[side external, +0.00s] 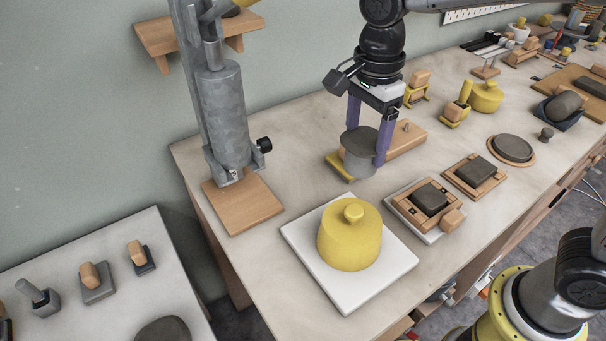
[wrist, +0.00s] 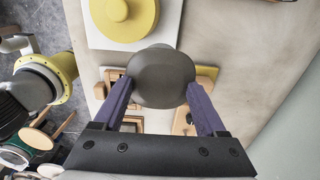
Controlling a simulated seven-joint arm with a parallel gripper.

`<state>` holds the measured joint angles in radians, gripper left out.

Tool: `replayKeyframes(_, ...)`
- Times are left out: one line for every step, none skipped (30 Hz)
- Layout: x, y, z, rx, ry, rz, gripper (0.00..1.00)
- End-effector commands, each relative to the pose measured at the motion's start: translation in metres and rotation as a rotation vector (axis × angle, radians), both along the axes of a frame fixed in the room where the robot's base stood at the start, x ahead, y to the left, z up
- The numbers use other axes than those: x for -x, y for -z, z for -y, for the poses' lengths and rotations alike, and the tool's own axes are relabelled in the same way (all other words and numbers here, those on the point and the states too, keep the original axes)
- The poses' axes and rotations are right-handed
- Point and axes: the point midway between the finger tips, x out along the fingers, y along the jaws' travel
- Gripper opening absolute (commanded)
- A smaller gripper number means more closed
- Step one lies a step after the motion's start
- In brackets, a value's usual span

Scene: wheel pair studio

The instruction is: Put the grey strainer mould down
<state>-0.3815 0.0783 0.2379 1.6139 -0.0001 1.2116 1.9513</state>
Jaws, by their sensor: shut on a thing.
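The grey strainer mould (side external: 358,152) is a short round body with a darker flat top. My gripper (side external: 367,146) has its two purple fingers shut on it, one on each side. In the wrist view the mould (wrist: 160,70) shows as a dark grey round shape between the fingertips of my gripper (wrist: 159,86). It is upright, in front of or over a wooden board with a yellow end (side external: 340,168). Whether its underside touches anything is hidden.
A yellow lidded pot (side external: 350,240) stands on a white slab (side external: 300,238) in front. A grey press column (side external: 222,120) stands to the left. Wooden blocks with dark pads (side external: 430,197) lie to the right. Bare table (side external: 290,165) shows between column and mould.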

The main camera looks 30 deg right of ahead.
Motion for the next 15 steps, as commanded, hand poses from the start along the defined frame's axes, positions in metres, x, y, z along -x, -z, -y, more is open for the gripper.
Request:
replayKeyframes(-0.01, 0.006, -0.004, 0.001, 0.0, -0.002, 0.0)
replayKeyframes(-0.016, 0.008, -0.006, 0.001, 0.0, -0.001, 0.0)
replayKeyframes(-0.025, 0.012, -0.01, 0.0, 0.0, -0.001, 0.0)
replayKeyframes(-0.031, 0.015, -0.012, 0.0, 0.0, -0.001, 0.0)
replayKeyframes(-0.037, 0.018, -0.014, 0.0, 0.0, -0.001, 0.0)
replayKeyframes(-0.045, 0.022, -0.018, 0.0, 0.001, 0.0, 0.0)
replayKeyframes(-0.051, 0.025, -0.02, 0.0, 0.001, 0.0, 0.0)
replayKeyframes(-0.057, 0.028, -0.022, 0.0, 0.001, 0.0, 0.0)
replayKeyframes(-0.065, 0.031, -0.025, 0.0, 0.001, 0.0, 0.0)
replayKeyframes(-0.07, 0.034, -0.027, 0.0, 0.001, 0.0, 0.0)
replayKeyframes(-0.076, 0.038, -0.029, 0.0, 0.001, 0.0, 0.0)
replayKeyframes(-0.08, 0.047, -0.031, 0.001, 0.001, -0.002, 0.0)
replayKeyframes(-0.084, 0.052, -0.033, 0.001, 0.001, -0.002, 0.0)
replayKeyframes(-0.088, 0.057, -0.034, 0.001, 0.001, -0.002, 0.0)
replayKeyframes(-0.093, 0.063, -0.036, 0.0, 0.001, 0.0, 0.0)
